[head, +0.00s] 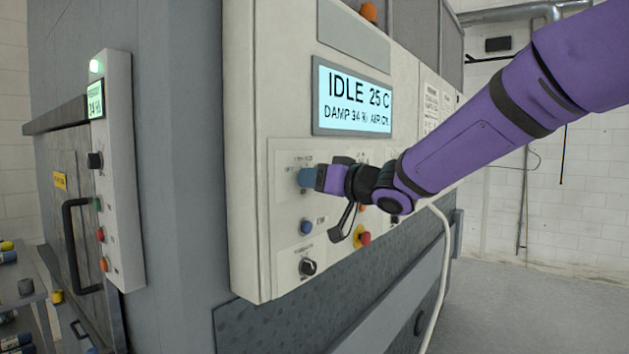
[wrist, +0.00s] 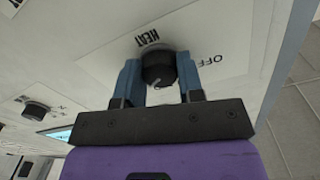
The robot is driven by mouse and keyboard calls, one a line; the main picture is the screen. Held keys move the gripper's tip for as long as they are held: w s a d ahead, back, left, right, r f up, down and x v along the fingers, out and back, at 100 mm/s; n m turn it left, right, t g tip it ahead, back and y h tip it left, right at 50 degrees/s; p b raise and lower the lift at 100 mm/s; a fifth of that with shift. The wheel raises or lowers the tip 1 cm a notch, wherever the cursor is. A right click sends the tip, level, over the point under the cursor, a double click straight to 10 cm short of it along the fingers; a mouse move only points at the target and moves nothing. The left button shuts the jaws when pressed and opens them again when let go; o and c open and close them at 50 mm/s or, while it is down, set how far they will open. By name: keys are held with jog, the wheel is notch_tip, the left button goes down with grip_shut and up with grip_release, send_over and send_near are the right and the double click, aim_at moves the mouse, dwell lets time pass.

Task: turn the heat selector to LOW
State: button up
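The heat selector (wrist: 158,70) is a black round knob on a pale label plate in the wrist view, with the words HEAT and OFF printed upside down near it. A small light mark shows on its face, but I cannot tell which setting it points to. My gripper (wrist: 160,80) has one blue finger on each side of the knob, both close against it, and appears shut on it. In the head view my gripper (head: 306,177) is at the upper left of the control panel (head: 245,150), its fingers hiding the knob. No LOW mark is readable.
A display (head: 352,98) reading IDLE 25 C is above my gripper. A blue button (head: 306,227), a lower black knob (head: 307,267) and a red-yellow stop button (head: 363,238) lie below. A narrow side control box (head: 118,170) stands at left. Open floor is at right.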

jog(key=shift+c, duration=1.2)
jog(key=shift+n, duration=7.9)
